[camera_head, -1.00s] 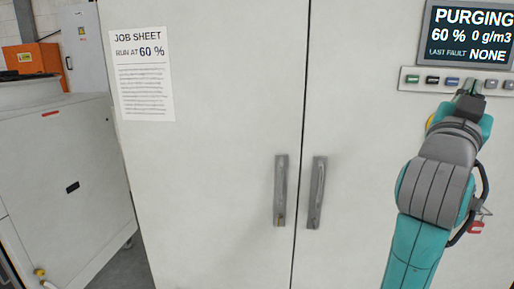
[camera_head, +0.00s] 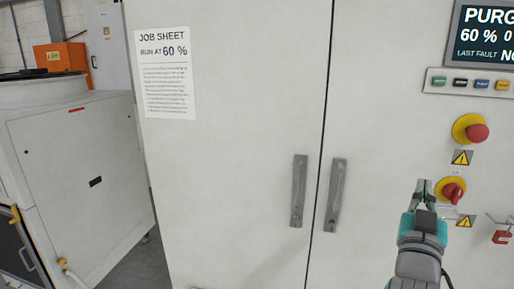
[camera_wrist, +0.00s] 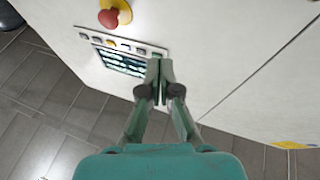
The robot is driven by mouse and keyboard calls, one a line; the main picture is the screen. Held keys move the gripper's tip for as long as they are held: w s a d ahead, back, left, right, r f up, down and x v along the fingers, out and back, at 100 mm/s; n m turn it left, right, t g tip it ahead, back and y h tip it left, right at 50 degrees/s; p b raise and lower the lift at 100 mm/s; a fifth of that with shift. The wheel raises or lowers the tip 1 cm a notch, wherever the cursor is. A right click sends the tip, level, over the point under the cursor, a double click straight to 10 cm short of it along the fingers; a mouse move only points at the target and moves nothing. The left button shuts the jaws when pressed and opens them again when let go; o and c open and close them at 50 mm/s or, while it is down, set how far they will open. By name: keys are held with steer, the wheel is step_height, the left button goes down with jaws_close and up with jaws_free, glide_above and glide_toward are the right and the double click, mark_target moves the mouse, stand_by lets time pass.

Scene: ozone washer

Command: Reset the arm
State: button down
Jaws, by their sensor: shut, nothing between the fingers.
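My gripper (camera_head: 424,188) is in front of the right side of the white cabinet, just left of the red rotary switch (camera_head: 453,192) in the head view. Its fingers are shut with nothing between them. The wrist view shows the closed fingers (camera_wrist: 160,82) pointing at the cabinet face, with the button strip (camera_wrist: 122,42) and the display (camera_wrist: 120,60) behind and to the left. I cannot tell the exact gap to the cabinet, but no contact shows. My arm is at the lower right of the head view.
The white cabinet (camera_head: 240,130) has two grey door handles (camera_head: 299,190) and a job sheet (camera_head: 166,75). A red emergency button (camera_head: 475,131) is above the rotary switch. A red padlock-like item (camera_head: 502,237) hangs at the right. A white machine (camera_head: 85,180) stands at left.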

steer(key=s+a+f+n+y, duration=0.25)
steer(key=s+a+f, duration=0.2)
steer(key=f, duration=0.55)
steer(key=s+a+f+n+y, duration=0.25)
steer(key=s+f+y, duration=0.2)
steer(key=f, duration=0.55)
steer(key=s+a+f+n+y, duration=0.15)
steer(key=s+a+f, duration=0.35)
steer(key=f, duration=0.5)
steer(key=s+a+f+g+y, duration=0.1)
steer(key=s+f, duration=0.1)
steer(key=s, duration=0.7)
steer(key=s+a+f+g+y, duration=0.1)
steer(key=s+a+f, duration=0.1)
steer(key=s, duration=0.8)
steer(key=s+a+f+g+y, duration=0.1)
steer(key=s+f+y, duration=0.1)
steer(key=s, duration=0.7)
steer(key=shift+s+a+f+g, duration=0.2)
steer(key=shift+a+f+g, duration=0.2)
steer(key=shift+f, duration=0.45)
